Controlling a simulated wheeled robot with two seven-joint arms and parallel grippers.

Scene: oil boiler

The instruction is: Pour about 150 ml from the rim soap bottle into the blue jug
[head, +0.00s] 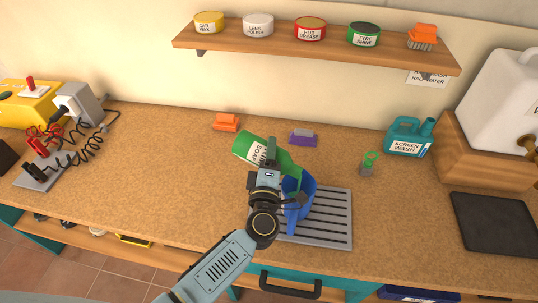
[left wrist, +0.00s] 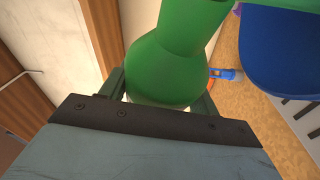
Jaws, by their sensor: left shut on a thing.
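The green rim soap bottle (head: 247,146) is tipped well over, its base up to the left and its neck end down to the right. Its label is partly covered. My left gripper (head: 270,155) is shut on the bottle's body and holds it above the counter. The blue jug (head: 302,184) stands upright on a slatted grey grate (head: 335,225), and the bottle's neck end is at the jug's rim. In the left wrist view the green bottle (left wrist: 170,65) is between the fingers, with the blue jug (left wrist: 285,50) to its right. The jug's inside and any liquid stream cannot be made out.
A purple brush (head: 303,138) and an orange brush (head: 226,122) lie behind. A small green-topped item (head: 369,164) and a teal screen wash can (head: 408,136) stand right. A dark mat (head: 495,223) lies far right. A shelf (head: 310,45) with tins hangs above. The counter's left middle is clear.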

